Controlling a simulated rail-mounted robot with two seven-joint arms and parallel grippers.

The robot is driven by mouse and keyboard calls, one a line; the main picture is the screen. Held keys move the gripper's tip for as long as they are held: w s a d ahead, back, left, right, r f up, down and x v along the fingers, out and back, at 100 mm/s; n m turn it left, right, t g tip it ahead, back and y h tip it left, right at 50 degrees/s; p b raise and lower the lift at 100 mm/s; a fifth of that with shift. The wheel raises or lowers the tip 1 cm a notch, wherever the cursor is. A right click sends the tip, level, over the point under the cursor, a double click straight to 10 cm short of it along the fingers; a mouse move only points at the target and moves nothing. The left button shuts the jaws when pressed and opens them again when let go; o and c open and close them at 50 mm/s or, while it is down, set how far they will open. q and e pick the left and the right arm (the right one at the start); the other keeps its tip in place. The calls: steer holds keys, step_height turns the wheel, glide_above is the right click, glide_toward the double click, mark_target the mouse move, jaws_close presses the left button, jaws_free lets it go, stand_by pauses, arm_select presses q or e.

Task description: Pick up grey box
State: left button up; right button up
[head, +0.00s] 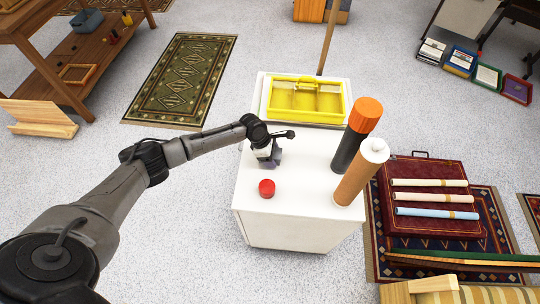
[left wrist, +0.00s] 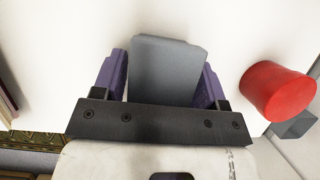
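The grey box (left wrist: 166,70) lies on the white cabinet top, between the two purple fingers of my left gripper (left wrist: 164,82) in the left wrist view. The fingers are spread wide on either side of it, with thin white gaps near the box's lower sides; contact is not clear. In the head view my left gripper (head: 271,163) points down over the near-left part of the cabinet top and hides most of the box. My right gripper is out of view.
A red round object (head: 266,188) stands just beside the box. A yellow tray (head: 306,98) lies behind. A dark bottle with an orange cap (head: 366,115) and a tall brown bottle (head: 361,172) stand at the right of the white cabinet (head: 300,215).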

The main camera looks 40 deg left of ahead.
arm_select(q)
steer(key=c, duration=0.6)
steer(key=shift+c, duration=0.4)
steer(key=shift+r, duration=0.15)
